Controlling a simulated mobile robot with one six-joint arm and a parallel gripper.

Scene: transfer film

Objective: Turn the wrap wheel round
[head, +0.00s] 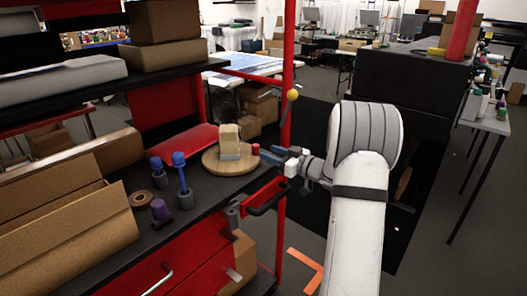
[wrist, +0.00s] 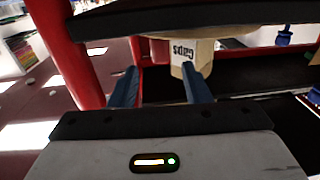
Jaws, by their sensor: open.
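The wrap wheel is a round wooden disc (head: 210,167) lying flat on the black worktop, with a pale block (head: 229,140) standing on it. In the wrist view the picture looks upside down; the block (wrist: 190,52) shows with the printed word "Gaps", and the disc's edge (wrist: 160,36) is a thin tan strip. My gripper (head: 266,156) is at the right side of the disc, its blue fingers pointing toward it. In the wrist view my gripper (wrist: 161,85) has its fingers wide apart with nothing held. A small red piece (head: 256,149) shows by the fingertips; I cannot tell what it belongs to.
A red upright post (head: 287,90) with a yellow ball stands close behind my gripper. Blue-topped tools (head: 181,175), a tape roll (head: 141,198) and a purple-topped piece (head: 159,211) stand left of the disc.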

